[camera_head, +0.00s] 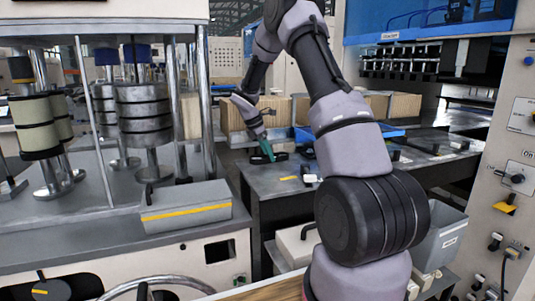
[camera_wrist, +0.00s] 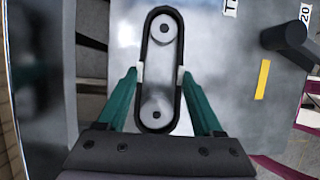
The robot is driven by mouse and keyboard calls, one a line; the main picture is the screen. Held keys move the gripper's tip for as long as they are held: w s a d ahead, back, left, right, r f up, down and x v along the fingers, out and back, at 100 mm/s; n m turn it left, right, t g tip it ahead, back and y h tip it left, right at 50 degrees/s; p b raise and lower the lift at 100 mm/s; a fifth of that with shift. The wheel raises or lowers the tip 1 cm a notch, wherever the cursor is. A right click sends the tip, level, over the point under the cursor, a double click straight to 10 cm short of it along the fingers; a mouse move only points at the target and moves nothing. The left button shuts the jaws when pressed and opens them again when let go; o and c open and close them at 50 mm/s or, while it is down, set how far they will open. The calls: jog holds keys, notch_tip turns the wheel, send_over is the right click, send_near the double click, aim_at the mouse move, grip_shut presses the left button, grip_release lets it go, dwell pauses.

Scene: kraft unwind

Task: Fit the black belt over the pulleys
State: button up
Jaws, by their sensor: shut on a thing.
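The black belt (camera_wrist: 145,55) forms a long loop in the wrist view. Two grey pulleys, the upper one (camera_wrist: 165,29) and the lower one (camera_wrist: 157,107), show inside its two ends. Whether the belt is seated on them or held above them I cannot tell. My gripper (camera_wrist: 160,75) has green fingers with pale tips, one against each long side of the belt, and is shut on it. In the head view my gripper (camera_head: 267,152) is low over the grey table, and the belt there is small and hard to make out.
The grey table (camera_head: 330,165) has a yellow strip, which shows in the wrist view (camera_wrist: 262,79) beside a dark post (camera_wrist: 288,42). A blue tray (camera_head: 385,131) and brown boxes (camera_head: 400,105) stand behind. A machine with a grey box (camera_head: 187,207) stands at the left.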

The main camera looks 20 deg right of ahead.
jog(key=o, duration=1.4)
jog(key=shift+o, duration=0.2)
jog(key=v, duration=1)
jog(key=shift+a+r, duration=0.2)
jog(key=shift+r, duration=0.15)
